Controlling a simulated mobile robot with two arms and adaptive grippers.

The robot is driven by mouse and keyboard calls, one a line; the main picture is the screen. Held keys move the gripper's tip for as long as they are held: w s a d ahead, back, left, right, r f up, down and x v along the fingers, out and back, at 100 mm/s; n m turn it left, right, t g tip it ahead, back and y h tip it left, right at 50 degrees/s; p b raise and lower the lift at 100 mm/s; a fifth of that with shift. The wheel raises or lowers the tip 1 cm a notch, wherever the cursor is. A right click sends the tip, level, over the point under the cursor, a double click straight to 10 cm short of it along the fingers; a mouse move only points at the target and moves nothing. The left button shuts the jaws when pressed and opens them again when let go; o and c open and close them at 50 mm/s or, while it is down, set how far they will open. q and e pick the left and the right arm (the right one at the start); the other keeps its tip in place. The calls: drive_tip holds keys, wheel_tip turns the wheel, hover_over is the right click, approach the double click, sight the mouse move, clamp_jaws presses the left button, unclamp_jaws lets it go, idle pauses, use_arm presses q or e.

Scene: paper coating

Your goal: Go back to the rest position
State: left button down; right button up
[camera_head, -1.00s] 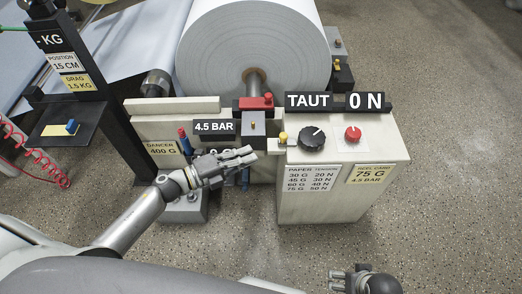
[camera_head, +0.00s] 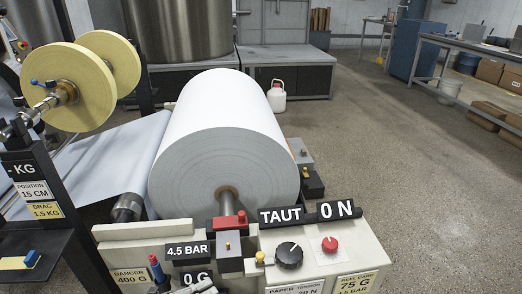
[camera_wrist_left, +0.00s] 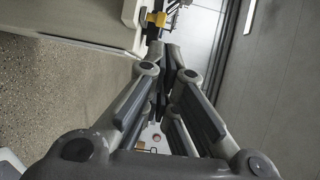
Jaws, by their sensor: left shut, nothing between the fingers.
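My left gripper (camera_wrist_left: 163,50) fills the middle of the left wrist view, with its fingers drawn together and nothing between them. In the head view only a small grey part of it (camera_head: 198,287) shows at the bottom edge, in front of the control stand (camera_head: 378,262). The rest of my left arm is out of that view. My right gripper is not in view. The large white paper roll (camera_head: 222,150) sits on its shaft behind the stand. The display reads TAUT 0 N (camera_head: 310,213).
A black knob (camera_head: 289,255) and a red knob (camera_head: 329,244) are on the stand top. Yellow reels (camera_head: 85,80) stand at the left, above a dark post with KG labels. Open floor (camera_head: 410,160) lies to the right. Workbenches (camera_head: 475,62) stand farther back.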

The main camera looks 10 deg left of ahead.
use_arm(q)
drive_tip(key=a+f+n+y, duration=0.8)
drive_tip(key=n+y, duration=0.5)
drive_tip(key=n, duration=0.5)
drive_tip(key=s+d+f+n+g+p, duration=0.3)
drive_tip(key=s+d+f+n+g, duration=0.15)
drive_tip(key=s+f, duration=0.4)
drive_tip(key=s+d+f+n+g+p, duration=0.3)
drive_tip(key=s+f+g, duration=0.25)
drive_tip(key=s, duration=0.55)
drive_tip(key=s+a+f+p, duration=0.1)
drive_tip(key=s+f+p, duration=0.1)
drive_tip(key=s+p, duration=0.4)
drive_tip(key=s+a+f+g+p, duration=0.1)
drive_tip(key=s+a+f+p, duration=0.1)
drive_tip(key=s+p, duration=0.4)
drive_tip(key=s+f, duration=0.1)
drive_tip(key=s, duration=0.4)
drive_tip(key=shift+a+m+h+p, duration=0.25)
drive_tip(key=shift+m+h+p, duration=0.05)
drive_tip(key=shift+m+p, duration=0.05)
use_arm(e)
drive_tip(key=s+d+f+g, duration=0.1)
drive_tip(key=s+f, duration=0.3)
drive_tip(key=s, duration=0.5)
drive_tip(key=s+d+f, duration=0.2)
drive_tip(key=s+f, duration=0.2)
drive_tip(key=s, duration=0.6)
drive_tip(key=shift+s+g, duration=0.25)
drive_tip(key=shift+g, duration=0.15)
